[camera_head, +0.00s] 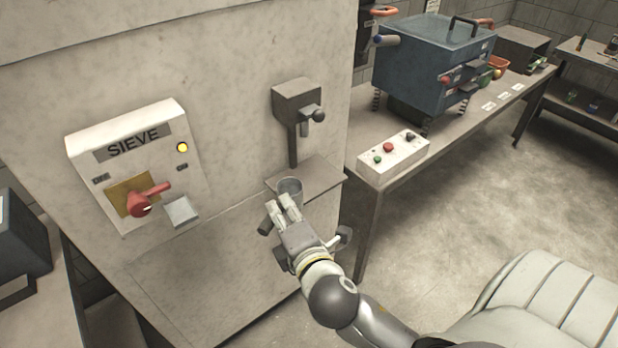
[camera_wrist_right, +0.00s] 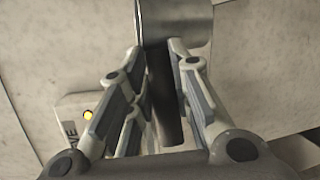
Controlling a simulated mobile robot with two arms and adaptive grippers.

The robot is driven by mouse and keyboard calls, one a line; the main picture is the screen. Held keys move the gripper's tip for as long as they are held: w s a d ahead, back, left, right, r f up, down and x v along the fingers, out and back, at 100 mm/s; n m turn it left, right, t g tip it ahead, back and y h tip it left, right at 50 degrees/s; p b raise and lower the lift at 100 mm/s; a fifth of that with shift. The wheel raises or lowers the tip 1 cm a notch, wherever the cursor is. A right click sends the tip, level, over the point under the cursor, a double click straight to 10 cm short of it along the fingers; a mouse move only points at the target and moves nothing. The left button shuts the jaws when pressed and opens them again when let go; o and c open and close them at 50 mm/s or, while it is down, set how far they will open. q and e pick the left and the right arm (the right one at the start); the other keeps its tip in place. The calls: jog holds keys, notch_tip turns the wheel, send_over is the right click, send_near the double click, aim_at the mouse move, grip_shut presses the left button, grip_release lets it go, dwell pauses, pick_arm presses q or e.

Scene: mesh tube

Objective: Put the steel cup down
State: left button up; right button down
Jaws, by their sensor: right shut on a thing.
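The steel cup (camera_head: 290,186) is a small grey metal cup at the small ledge (camera_head: 322,176) on the machine front, below a spout with a lever. I cannot tell whether its base touches the ledge. My right gripper (camera_head: 284,204) is shut on the cup from the near side. In the right wrist view the cup (camera_wrist_right: 177,22) shows as a shiny curved wall, with its dark handle (camera_wrist_right: 167,95) between the fingers of my right gripper (camera_wrist_right: 160,70). My left gripper is not in view.
The spout (camera_head: 297,100) with its black-knobbed lever hangs above the ledge. A SIEVE switch panel (camera_head: 140,165) with a red handle and a lit yellow lamp is on the left. A bench with a button box (camera_head: 393,160) and a blue machine (camera_head: 430,65) stands right. Open floor lies beyond.

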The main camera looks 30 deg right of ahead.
jog(key=w+r+h, duration=0.1)
jog(key=w+r, duration=0.3)
jog(key=w, duration=0.2)
jog(key=shift+m+g, duration=0.4)
jog(key=shift+m, duration=0.1)
jog(key=w+d+f, duration=0.2)
jog(key=d, duration=0.2)
jog(key=w+d+f, duration=0.3)
jog(key=d, duration=0.1)
jog(key=w+d+f, duration=0.3)
jog(key=d, duration=0.1)
jog(key=shift+f+p, duration=0.25)
jog(key=shift+p, duration=0.15)
jog(key=shift+d+f, duration=0.15)
jog(key=shift+f, duration=0.1)
notch_tip(320, 180, down, 3)
jog(key=shift+w+f, duration=0.1)
jog(key=shift+f, duration=0.05)
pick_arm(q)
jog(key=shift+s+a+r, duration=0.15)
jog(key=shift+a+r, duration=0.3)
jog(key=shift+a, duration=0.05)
